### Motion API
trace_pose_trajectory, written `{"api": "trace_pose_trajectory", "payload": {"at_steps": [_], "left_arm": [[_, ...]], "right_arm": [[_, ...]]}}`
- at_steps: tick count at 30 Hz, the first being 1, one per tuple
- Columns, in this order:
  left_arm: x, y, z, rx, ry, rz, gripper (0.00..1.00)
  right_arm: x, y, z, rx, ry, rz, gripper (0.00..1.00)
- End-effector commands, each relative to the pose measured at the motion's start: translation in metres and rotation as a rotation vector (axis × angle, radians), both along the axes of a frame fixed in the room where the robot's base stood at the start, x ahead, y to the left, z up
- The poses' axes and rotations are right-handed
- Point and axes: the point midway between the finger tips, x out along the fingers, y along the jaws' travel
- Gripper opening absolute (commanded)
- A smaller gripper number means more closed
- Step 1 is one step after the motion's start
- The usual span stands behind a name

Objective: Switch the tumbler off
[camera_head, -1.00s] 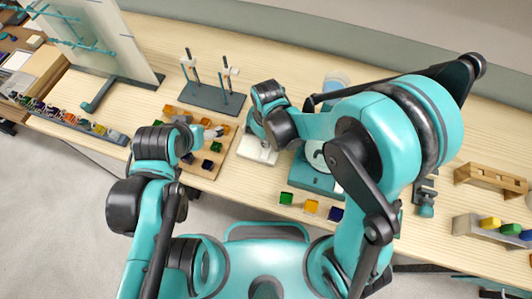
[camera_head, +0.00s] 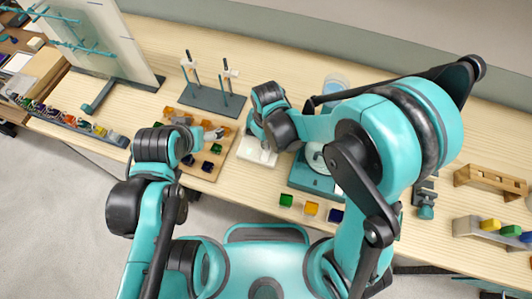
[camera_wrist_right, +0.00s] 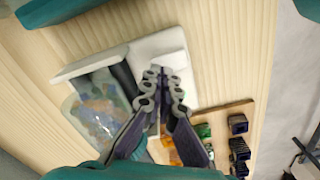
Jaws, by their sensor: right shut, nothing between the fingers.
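The tumbler has a white base (camera_wrist_right: 165,45) and a clear barrel with coloured pieces inside (camera_wrist_right: 97,108) in the right wrist view. In the head view its white base (camera_head: 250,151) shows below my right wrist, and the barrel is hidden there. My right gripper (camera_wrist_right: 165,82) is shut and empty, its fingertips over the white base beside a raised white block (camera_wrist_right: 173,62). I cannot tell whether they touch it. The switch is not clearly seen. My left gripper (camera_head: 212,133) is over the wooden board, too small to judge.
A wooden board (camera_head: 178,160) with coloured pieces lies left of the white base. A dark stand with upright rods (camera_head: 212,98) is behind it. Green and amber cubes (camera_head: 286,200) sit at the front edge. A teal device (camera_head: 313,180) stands to the right.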

Motion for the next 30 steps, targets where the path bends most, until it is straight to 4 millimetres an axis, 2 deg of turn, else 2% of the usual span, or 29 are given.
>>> {"api": "trace_pose_trajectory", "payload": {"at_steps": [30], "left_arm": [[0.000, 0.000, -0.010, 0.000, 0.000, 0.000, 0.83]], "right_arm": [[0.000, 0.000, -0.011, 0.000, 0.000, 0.000, 0.00]]}}
